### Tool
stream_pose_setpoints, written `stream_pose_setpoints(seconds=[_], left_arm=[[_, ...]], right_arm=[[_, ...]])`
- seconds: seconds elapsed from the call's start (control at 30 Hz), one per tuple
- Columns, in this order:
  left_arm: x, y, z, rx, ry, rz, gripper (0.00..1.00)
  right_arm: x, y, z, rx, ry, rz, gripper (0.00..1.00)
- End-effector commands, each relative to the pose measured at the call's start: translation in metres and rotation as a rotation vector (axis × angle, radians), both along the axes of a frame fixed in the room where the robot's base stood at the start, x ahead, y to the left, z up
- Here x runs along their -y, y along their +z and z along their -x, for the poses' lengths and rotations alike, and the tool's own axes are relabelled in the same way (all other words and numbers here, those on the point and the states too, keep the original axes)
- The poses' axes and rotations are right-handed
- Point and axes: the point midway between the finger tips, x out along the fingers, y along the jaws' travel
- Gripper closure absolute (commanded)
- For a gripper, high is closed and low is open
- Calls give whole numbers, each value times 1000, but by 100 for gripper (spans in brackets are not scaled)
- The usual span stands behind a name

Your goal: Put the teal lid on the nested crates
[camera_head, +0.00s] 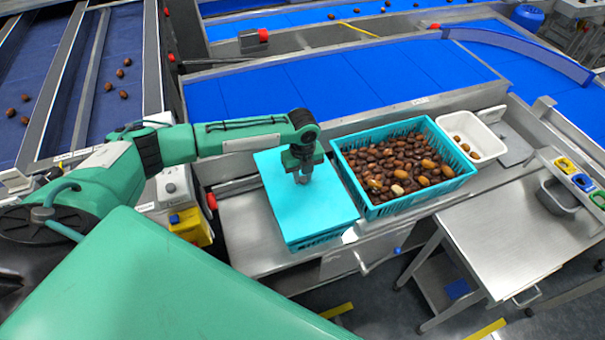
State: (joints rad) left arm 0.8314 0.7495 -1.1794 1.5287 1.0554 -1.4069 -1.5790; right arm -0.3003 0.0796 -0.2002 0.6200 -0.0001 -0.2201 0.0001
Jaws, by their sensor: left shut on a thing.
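The teal lid (330,207) is a flat square panel on top of the nested crates (318,238), whose teal rim shows in a narrow strip along the lid's front edge. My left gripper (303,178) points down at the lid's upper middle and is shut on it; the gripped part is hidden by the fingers. I cannot tell whether the lid is fully seated. My right gripper is not in view.
A teal crate full of brown dates (374,209) stands close to the right of the lid. A white tub (491,130) with a few dates is beyond it. A blue conveyor (300,87) runs behind. A steel table (500,235) is at right.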

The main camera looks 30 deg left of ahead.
Motion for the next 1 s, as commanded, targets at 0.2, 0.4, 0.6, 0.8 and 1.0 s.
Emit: stream_pose_setpoints(seconds=[0.2, 0.4, 0.6, 0.8, 1.0], left_arm=[[0, 0, 0, 0, 0, 0, 100], [0, -1, 0, 0, 0, 0, 100], [0, -3, 0, 0, 0, 0, 100], [0, -6, 0, 0, 0, 0, 100], [0, -8, 0, 0, 0, 0, 100]], right_arm=[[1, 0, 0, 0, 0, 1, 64], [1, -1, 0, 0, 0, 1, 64], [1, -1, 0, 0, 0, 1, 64], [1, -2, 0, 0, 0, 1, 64], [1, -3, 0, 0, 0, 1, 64]])
